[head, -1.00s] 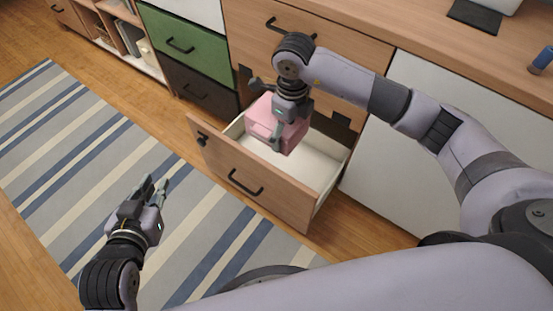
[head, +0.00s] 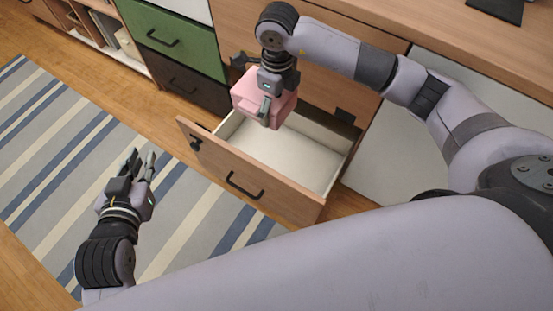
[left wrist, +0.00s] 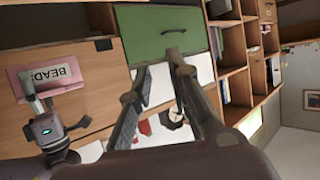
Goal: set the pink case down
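The pink case (head: 246,104) is held above the back left part of the open drawer (head: 300,152), apart from its white floor. My right gripper (head: 251,92) is shut on the case, with one finger across its near side and the other at its far left. In the left wrist view the case (left wrist: 52,74) shows a label reading "BEADS", partly cut off, with my right gripper (left wrist: 42,105) beside it. My left gripper (head: 141,160) is open and empty over the striped rug, left of the drawer; its spread fingers also show in the left wrist view (left wrist: 156,68).
The drawer's wooden front (head: 245,177) juts out over the floor, and the drawer looks empty. A green drawer front (head: 172,38) and a dark one (head: 190,85) stand to its left. The striped rug (head: 60,170) is clear. A wooden countertop (head: 440,40) runs along the back right.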

